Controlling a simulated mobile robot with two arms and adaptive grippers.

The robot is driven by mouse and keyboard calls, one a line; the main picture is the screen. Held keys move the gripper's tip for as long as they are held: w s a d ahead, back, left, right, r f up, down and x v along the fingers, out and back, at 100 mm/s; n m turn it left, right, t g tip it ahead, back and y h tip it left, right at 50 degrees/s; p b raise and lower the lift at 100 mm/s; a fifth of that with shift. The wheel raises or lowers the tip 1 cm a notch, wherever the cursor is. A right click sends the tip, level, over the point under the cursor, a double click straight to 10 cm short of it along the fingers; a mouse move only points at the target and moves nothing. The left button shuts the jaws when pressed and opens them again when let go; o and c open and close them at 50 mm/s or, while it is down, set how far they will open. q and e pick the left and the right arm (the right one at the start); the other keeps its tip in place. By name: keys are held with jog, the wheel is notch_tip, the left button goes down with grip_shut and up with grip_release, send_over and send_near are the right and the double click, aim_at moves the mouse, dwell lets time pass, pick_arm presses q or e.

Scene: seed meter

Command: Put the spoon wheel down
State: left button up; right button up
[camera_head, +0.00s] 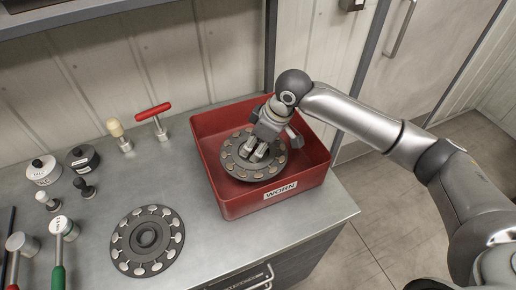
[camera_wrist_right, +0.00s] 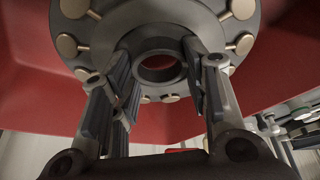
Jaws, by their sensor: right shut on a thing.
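The dark round spoon wheel with tan spoons around its rim (camera_head: 236,168) is inside the red bin labelled WORN (camera_head: 240,205). My right gripper (camera_head: 257,152) reaches down into the bin and is shut on this wheel. In the right wrist view the fingers (camera_wrist_right: 160,75) stand on either side of the wheel's raised hub (camera_wrist_right: 160,68). I cannot tell whether the wheel touches the bin floor. A second dark wheel with silvery spoons (camera_head: 147,241) lies flat on the counter, left of the bin. My left gripper is not in view.
The metal counter (camera_head: 200,262) is bare between the second wheel and the bin. A red T-handled tool (camera_head: 154,113), a cream-knobbed tool (camera_head: 118,133), labelled round weights or pots (camera_head: 43,170) and several handled tools (camera_head: 60,240) stand along the left. The bin sits near the counter's right edge.

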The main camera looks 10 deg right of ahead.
jog(key=shift+w+d+f, duration=0.2)
jog(key=shift+w+f, duration=0.2)
jog(key=shift+f, duration=0.15)
jog(key=shift+w+d+f, duration=0.2)
jog(key=shift+w+f, duration=0.2)
jog(key=shift+f, duration=0.1)
jog(key=shift+w+d+f+p, duration=0.1)
jog(key=shift+w+f+p, duration=0.05)
jog(key=shift+f+p, duration=0.2)
notch_tip(320, 180, down, 2)
jog(key=shift+f+p, duration=0.1)
jog(key=shift+p, duration=0.45)
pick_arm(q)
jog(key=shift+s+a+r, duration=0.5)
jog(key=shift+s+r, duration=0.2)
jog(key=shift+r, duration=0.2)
pick_arm(e)
jog(key=shift+f, duration=0.3)
jog(key=shift+f, duration=0.1)
jog(key=o, duration=1)
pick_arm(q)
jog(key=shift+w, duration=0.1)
